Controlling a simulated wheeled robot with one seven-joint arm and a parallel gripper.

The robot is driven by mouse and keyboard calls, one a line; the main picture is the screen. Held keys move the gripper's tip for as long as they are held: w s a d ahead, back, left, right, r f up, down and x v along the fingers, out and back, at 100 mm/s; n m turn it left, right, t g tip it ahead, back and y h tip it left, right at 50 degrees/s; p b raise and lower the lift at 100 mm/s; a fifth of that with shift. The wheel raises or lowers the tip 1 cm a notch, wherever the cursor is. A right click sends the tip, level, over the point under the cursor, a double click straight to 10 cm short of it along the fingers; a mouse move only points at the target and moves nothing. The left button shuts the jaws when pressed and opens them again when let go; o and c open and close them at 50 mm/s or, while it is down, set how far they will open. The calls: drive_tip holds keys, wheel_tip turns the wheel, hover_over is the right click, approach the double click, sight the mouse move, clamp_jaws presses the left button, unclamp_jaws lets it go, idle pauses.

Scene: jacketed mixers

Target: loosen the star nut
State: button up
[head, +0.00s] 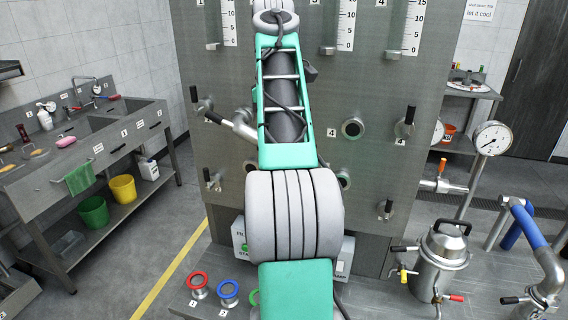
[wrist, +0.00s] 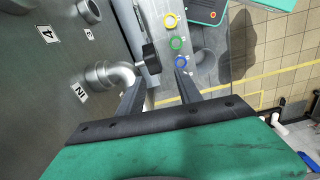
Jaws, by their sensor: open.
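I cannot make out a star nut in either view. My gripper (wrist: 160,78) shows in the wrist view, with two dark fingers apart and nothing visible held between them. A steel lever with a black grip (wrist: 150,57) lies just beyond the fingertips; I cannot tell whether they touch. In the head view my own arm covers the middle of the steel panel (head: 380,100) and my gripper is hidden. A lidded steel vessel (head: 440,258) with a black top handle stands at the right; no star nut is clear on it.
A pipe elbow (wrist: 112,75) by an "IN" label is close left of my fingers. Colour-ringed fittings, red (head: 197,281) and blue (head: 229,291), stand on the low front ledge. A sink bench (head: 130,125) is at left. A gauge (head: 492,138) and blue-wrapped pipe (head: 530,228) are at right.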

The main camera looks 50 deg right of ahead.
drive_tip(key=shift+s+d+r+n, duration=0.15)
drive_tip(key=shift+s+d, duration=0.15)
drive_tip(key=shift+d, duration=0.15)
drive_tip(key=shift+s+d+r+n, duration=0.15)
drive_tip(key=shift+s+d, duration=0.1)
drive_tip(key=shift+d, duration=0.15)
drive_tip(key=shift+s+d+f, duration=0.15)
wheel_tip(320, 180, down, 7)
drive_tip(key=b, duration=0.3)
drive_tip(key=shift+f+b, duration=0.15)
drive_tip(key=shift+b, duration=0.15)
clamp_jaws()
